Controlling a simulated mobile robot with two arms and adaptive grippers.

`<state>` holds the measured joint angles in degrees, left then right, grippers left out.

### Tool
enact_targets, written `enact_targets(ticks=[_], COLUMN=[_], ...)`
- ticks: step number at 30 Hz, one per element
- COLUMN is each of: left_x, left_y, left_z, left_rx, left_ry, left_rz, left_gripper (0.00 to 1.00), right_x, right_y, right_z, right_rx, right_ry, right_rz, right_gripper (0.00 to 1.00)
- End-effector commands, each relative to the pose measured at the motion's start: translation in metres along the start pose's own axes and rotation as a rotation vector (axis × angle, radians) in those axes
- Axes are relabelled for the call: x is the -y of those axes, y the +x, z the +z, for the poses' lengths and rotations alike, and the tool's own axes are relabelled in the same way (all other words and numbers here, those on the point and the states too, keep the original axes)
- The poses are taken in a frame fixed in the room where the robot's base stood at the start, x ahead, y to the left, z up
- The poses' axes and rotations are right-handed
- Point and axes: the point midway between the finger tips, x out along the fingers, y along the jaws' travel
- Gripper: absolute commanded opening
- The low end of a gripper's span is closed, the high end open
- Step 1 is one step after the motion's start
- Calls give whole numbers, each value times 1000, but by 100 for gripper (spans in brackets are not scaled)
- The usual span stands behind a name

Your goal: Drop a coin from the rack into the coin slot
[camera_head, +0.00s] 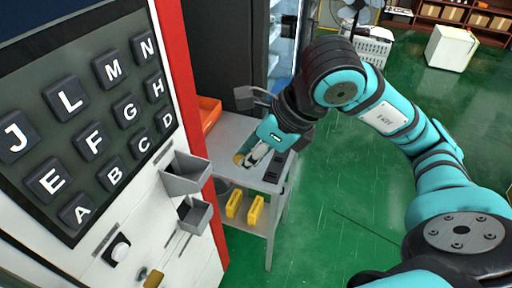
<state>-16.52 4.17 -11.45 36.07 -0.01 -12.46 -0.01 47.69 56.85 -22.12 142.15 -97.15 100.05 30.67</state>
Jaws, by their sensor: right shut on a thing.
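My right gripper (257,156) points down over the grey table (230,127) beside the vending machine. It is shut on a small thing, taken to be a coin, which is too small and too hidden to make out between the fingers. A dark slotted holder (276,170), perhaps the coin rack, sits on the table just right of the fingers. The vending machine (205,257) fills the left side, with large letter keys A to N. My left gripper is out of view.
Two grey trays, an upper one (186,176) and a lower one (194,215), stick out from the machine front towards the table. Yellow items (253,210) stand on the table's lower shelf. An orange bin (209,112) is at the table's back. Green floor is open to the right.

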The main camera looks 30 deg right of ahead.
Motion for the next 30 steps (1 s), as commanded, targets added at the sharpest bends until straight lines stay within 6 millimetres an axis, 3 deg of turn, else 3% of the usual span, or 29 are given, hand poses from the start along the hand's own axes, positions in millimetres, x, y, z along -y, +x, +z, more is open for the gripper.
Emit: enact_targets(ticks=[1,8,30], left_x=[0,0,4], left_y=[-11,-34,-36], left_z=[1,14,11], left_rx=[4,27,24], left_ry=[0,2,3], left_rz=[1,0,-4], left_gripper=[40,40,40], right_x=[-1,-2,-2], right_y=[-2,6,66], right_z=[4,9,59], right_rx=[-4,-4,1], right_ry=[-1,-4,-5], right_rz=[3,1,1], right_gripper=[0,0,0])
